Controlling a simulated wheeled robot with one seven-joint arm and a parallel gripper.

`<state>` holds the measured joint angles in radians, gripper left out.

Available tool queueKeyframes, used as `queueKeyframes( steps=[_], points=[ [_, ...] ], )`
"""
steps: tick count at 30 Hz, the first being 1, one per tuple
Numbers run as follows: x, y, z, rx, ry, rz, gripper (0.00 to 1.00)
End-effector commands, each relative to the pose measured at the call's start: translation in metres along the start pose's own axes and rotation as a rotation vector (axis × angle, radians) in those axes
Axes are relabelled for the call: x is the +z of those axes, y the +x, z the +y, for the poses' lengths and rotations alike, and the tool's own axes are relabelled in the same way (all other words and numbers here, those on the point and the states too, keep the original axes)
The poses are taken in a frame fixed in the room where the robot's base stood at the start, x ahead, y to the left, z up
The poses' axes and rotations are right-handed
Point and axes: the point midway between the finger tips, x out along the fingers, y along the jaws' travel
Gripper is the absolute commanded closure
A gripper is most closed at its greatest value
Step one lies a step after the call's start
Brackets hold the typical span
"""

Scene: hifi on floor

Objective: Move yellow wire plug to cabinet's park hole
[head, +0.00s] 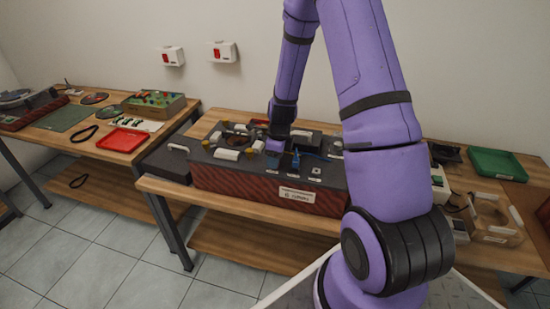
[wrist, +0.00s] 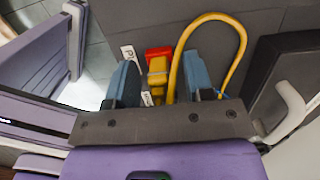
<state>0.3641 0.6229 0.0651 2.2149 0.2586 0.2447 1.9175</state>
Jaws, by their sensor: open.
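The yellow wire plug (wrist: 157,76) stands at a red-rimmed hole (wrist: 158,52) on the dark top of the cabinet (head: 235,178) in the wrist view. It appears to be in that hole, though its lower end is not clear. A white label starting with "P" (wrist: 129,54) is beside the hole. The yellow wire (wrist: 207,17) arches up and to the right of the plug. My gripper (wrist: 160,66) is open, with one blue finger on each side of the plug. In the head view my gripper (head: 284,161) is low over the cabinet top; the plug is not discernible there.
A white handle (wrist: 290,108) on a dark part is close to the right of my gripper. Other fittings crowd the cabinet top. A left table holds a red tray (head: 123,140); a green tray (head: 497,164) is at the right.

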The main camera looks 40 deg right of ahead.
Motion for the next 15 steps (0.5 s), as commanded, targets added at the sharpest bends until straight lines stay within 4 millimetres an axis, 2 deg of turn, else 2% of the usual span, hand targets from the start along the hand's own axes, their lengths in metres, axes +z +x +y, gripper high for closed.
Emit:
queueKeyframes(
  steps=[5, 15],
  points=[
    [0.0, -0.013, 0.0, -0.002, -0.001, -0.001, 0.52],
    [0.001, -0.066, 0.0, -0.004, -0.001, -0.002, 0.52]
  ],
)
